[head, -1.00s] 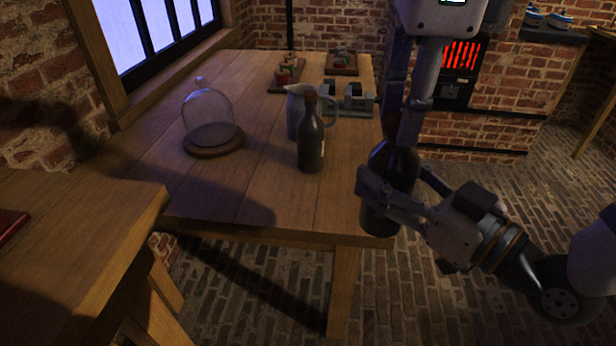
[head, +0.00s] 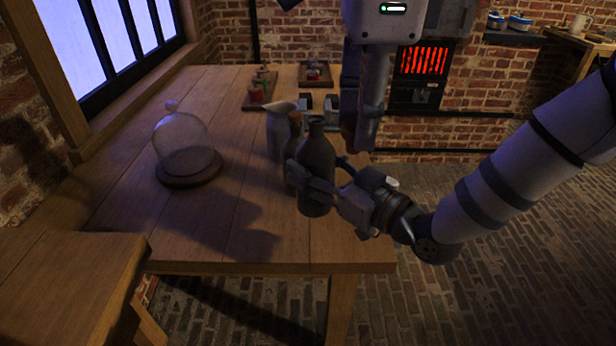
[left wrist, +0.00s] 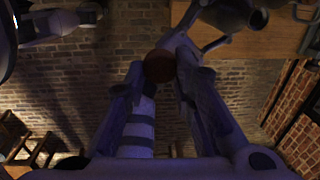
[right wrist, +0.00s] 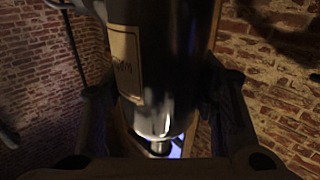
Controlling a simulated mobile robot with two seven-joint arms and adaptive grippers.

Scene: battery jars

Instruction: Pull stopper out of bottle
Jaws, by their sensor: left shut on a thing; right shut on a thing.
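The dark bottle (head: 317,160) is upright with its mouth bare, at the right part of the table. My right gripper (head: 318,184) is shut around its lower body. In the right wrist view the bottle (right wrist: 165,40) shows a pale label between the fingers. My left gripper (head: 360,140) points down, to the right of the bottle's neck and apart from it. It is shut on the stopper, a round brown piece (left wrist: 158,66) between its fingertips in the left wrist view. Whether the bottle's base touches the table is unclear.
A glass dome (head: 184,148) on a wooden base stands at the left. Small trays (head: 316,84) lie at the back. The table's front left is clear.

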